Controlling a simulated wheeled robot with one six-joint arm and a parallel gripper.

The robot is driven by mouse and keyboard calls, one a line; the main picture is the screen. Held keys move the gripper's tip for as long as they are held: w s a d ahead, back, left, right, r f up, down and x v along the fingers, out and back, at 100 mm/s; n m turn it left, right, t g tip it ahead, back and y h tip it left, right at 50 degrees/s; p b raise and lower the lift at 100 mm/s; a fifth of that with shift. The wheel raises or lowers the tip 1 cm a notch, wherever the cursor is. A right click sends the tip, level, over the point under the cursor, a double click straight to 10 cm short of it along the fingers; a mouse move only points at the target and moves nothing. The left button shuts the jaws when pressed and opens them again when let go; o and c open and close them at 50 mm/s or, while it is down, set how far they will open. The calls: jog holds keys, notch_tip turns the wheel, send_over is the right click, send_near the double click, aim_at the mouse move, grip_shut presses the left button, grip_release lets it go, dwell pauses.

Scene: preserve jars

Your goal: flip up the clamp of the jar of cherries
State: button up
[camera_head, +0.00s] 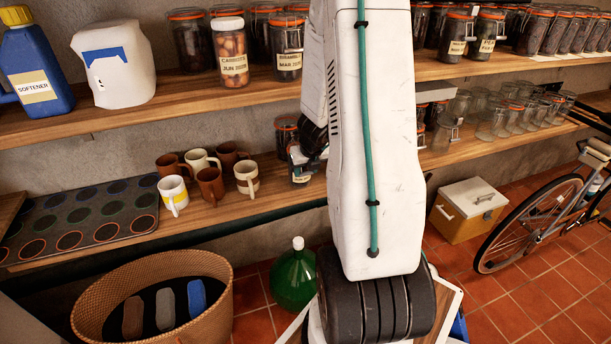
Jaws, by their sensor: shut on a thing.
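A small jar (294,158) with a partly covered pale label stands on the lower shelf, just left of my arm. Its label is too small and covered to read, so I cannot tell from the picture that it holds cherries. My gripper (307,158) is at the front right of this jar, at its upper part. It is shut on what seems to be the jar's clamp; my wrist and the white arm link hide the exact contact and the lid's right side. Another dark jar with an orange seal (287,132) stands just behind it.
Several mugs (210,187) stand left of the jar. The upper shelf (140,117) holds a labelled carrot jar (231,53) and several dark jars. Empty clear jars (492,122) stand at right. A basket (85,270) and green bottle (294,278) stand below.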

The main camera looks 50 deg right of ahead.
jog(key=shift+r, duration=0.1)
jog(key=o, duration=0.9)
jog(key=v, duration=0.7)
dwell(0.3)
